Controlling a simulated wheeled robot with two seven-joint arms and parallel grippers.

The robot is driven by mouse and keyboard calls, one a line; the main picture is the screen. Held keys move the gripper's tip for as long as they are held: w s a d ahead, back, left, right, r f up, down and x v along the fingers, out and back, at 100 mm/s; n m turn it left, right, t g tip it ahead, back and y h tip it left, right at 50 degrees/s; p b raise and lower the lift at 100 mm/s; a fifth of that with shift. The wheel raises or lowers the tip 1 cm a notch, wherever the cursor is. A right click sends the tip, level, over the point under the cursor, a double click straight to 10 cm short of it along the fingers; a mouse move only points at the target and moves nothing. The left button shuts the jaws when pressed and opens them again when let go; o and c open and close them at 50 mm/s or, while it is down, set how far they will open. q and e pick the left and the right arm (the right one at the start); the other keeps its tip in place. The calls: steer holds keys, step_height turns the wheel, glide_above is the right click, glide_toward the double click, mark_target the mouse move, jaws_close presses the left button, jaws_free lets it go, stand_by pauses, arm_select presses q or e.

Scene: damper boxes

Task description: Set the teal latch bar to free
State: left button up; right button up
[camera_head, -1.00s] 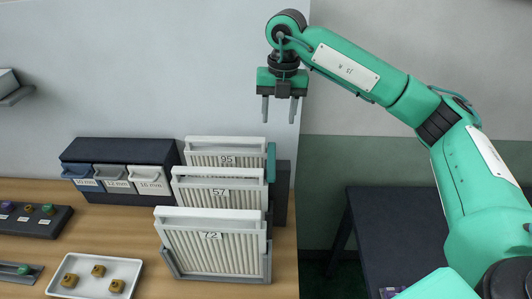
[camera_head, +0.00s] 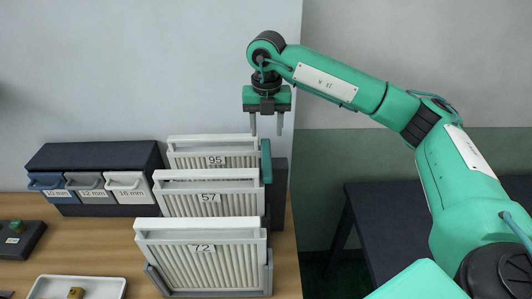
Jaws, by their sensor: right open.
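A teal upright bar (camera_head: 266,161), which appears to be the latch bar, stands at the right edge of the rearmost panels, in front of a dark upright block (camera_head: 279,190). Its lower part is hidden behind the panel marked 57 (camera_head: 209,197). My right gripper (camera_head: 266,131) is open and empty, fingers pointing down, just above the bar's top in the picture. I cannot tell whether the fingertips touch the bar. My left gripper is not in view.
Panels marked 95 (camera_head: 216,161) and 72 (camera_head: 202,250) stand behind and in front of panel 57. A dark drawer unit (camera_head: 95,156) is at left. A white tray (camera_head: 118,284) and dark block (camera_head: 30,240) are front left. A dark table (camera_head: 390,225) stands right.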

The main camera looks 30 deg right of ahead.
mark_target(267, 158)
step_height(267, 158, down, 9)
steer(key=p, duration=0.3)
steer(key=shift+f, duration=0.1)
steer(key=shift+w+f, duration=0.1)
steer(key=shift+f, duration=0.4)
steer(key=shift+c, duration=0.2)
jaws_close()
steer(key=shift+d, duration=0.1)
